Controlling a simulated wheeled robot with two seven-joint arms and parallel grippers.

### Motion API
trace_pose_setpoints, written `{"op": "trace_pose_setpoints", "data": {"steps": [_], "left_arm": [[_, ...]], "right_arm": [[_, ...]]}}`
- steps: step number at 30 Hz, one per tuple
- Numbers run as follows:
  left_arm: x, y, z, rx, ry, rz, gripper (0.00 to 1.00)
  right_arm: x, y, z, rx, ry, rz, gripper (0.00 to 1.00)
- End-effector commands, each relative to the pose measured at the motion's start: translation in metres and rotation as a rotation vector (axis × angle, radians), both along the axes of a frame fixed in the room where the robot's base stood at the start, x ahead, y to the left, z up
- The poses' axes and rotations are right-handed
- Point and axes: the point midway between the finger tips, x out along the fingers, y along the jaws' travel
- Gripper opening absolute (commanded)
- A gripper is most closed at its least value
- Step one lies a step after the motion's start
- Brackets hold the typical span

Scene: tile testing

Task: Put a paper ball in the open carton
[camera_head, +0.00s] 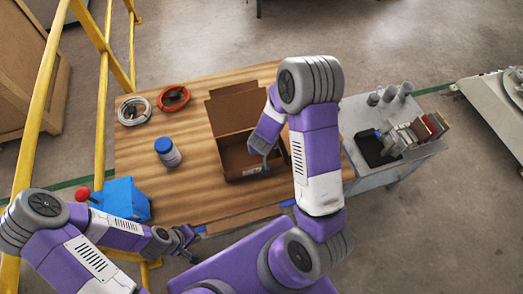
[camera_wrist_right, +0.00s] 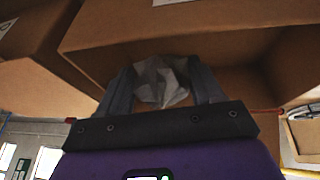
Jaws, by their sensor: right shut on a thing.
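The open carton (camera_head: 228,160) stands on the wooden table with a flap raised at its back. My right gripper (camera_head: 265,168) points down over the carton's inside at its right part. In the right wrist view my right gripper (camera_wrist_right: 160,92) is shut on a crumpled grey-white paper ball (camera_wrist_right: 160,78), with brown carton walls (camera_wrist_right: 215,35) close around it. The ball is hidden in the head view. My left gripper (camera_head: 188,241) hangs at the table's front edge, apart from the carton, with its fingers spread and nothing seen between them.
The table (camera_head: 190,200) also bears a blue-capped jar (camera_head: 168,152), a white cable coil (camera_head: 133,110) and an orange coil (camera_head: 173,98). A grey side table (camera_head: 395,160) holds a black bin, cups and books.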

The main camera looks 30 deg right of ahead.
Motion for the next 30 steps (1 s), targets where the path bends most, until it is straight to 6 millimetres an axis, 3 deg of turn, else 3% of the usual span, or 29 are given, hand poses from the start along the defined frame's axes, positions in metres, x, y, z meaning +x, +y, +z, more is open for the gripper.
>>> {"op": "trace_pose_setpoints", "data": {"steps": [2, 24, 25, 27, 30], "left_arm": [[0.0, 0.0, -0.007, 0.0, 0.0, 0.0, 0.0], [0.0, 0.0, -0.013, 0.0, 0.0, 0.0, 0.0], [0.0, 0.0, -0.013, 0.0, 0.0, 0.0, 0.0], [0.0, 0.0, -0.013, 0.0, 0.0, 0.0, 0.0], [0.0, 0.0, -0.013, 0.0, 0.0, 0.0, 0.0]], "right_arm": [[0.0, 0.0, -0.01, 0.001, 0.0, -0.001, 0.38], [0.0, 0.0, -0.019, 0.0, -0.001, 0.001, 0.38], [0.0, 0.0, -0.019, 0.0, -0.001, 0.001, 0.69], [0.0, 0.0, -0.019, 0.0, -0.001, 0.001, 0.77], [0.0, 0.0, -0.019, 0.001, -0.001, 0.0, 0.77]]}}
